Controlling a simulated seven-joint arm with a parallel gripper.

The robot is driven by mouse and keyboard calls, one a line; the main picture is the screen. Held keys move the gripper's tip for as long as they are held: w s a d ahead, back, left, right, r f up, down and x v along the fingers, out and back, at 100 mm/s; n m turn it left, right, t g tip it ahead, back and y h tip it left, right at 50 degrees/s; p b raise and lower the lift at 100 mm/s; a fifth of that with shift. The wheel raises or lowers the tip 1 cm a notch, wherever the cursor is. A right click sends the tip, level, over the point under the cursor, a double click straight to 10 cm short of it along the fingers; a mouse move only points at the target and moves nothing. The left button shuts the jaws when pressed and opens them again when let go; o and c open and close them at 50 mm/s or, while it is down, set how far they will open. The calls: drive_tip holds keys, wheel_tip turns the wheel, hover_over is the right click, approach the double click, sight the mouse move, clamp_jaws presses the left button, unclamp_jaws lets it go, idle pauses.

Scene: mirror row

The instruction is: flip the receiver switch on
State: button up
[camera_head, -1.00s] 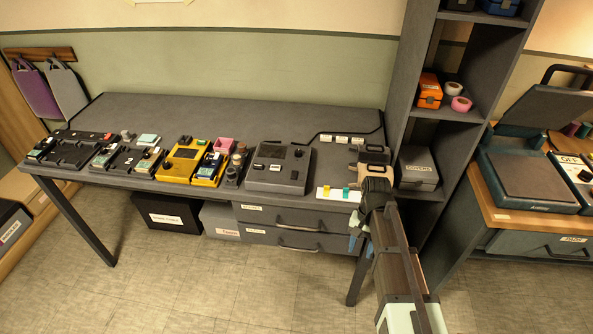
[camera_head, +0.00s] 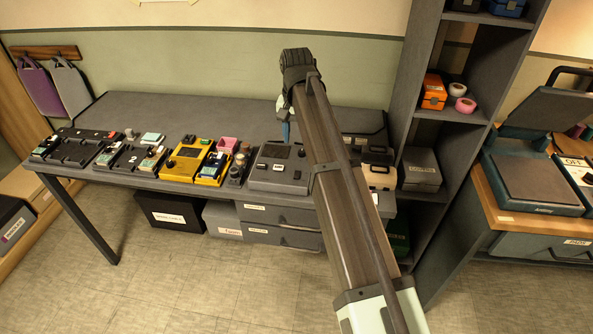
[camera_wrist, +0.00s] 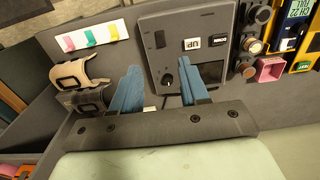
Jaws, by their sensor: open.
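A grey console (camera_head: 268,183) sits right of the middle on the table. My gripper (camera_wrist: 162,88) is open and empty. Its blue fingers show apart in front of the console in the wrist view; in the head view my gripper (camera_head: 284,130) is raised behind and above it.
A yellow device (camera_head: 183,166) and darker devices (camera_head: 75,150) stand to the left. A pink box (camera_wrist: 269,68) is beside the console. Two handled items (camera_wrist: 90,72) and a card with coloured tabs (camera_wrist: 90,36) lie on its other side. A tall shelf (camera_head: 408,110) rises at the right.

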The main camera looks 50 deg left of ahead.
sight(296, 177)
wheel_tip(296, 177, down, 14)
drive_tip(key=shift+r, duration=0.2)
idle(0.4)
clamp_jaws()
idle(0.4)
